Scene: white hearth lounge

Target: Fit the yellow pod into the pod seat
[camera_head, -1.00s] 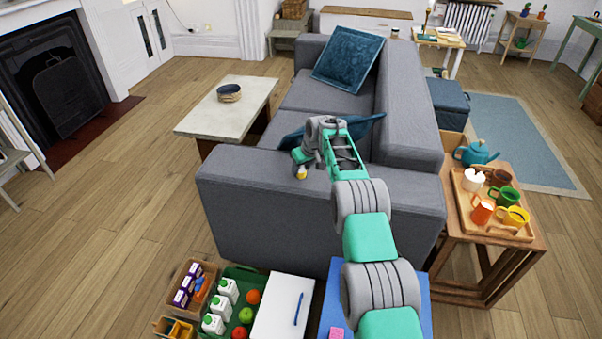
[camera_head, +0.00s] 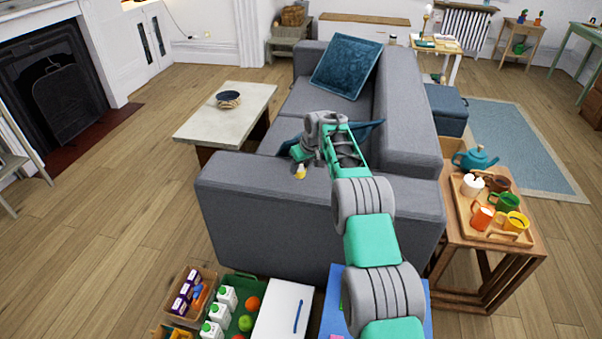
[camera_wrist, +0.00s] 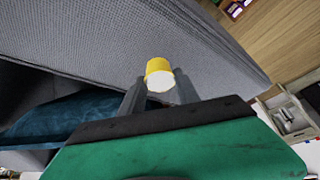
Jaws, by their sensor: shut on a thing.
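The yellow pod (camera_wrist: 158,70) is a small yellow cup shape with a pale end. It sits between the fingers of my gripper (camera_wrist: 159,88), which is shut on it. In the head view the pod (camera_head: 300,173) shows as a small yellow spot below my gripper (camera_head: 299,164), in front of or above the near arm of the grey sofa; the exact gap cannot be told. I cannot make out the pod seat in either view.
The grey sofa (camera_head: 250,210) fills the middle, with a blue cushion (camera_head: 345,67). A wooden side table (camera_head: 451,243) with a teapot (camera_head: 474,158) and several mugs stands right. Crates of cartons and fruit (camera_head: 240,320) and a blue surface (camera_head: 330,310) lie near. Open floor (camera_head: 110,230) is left.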

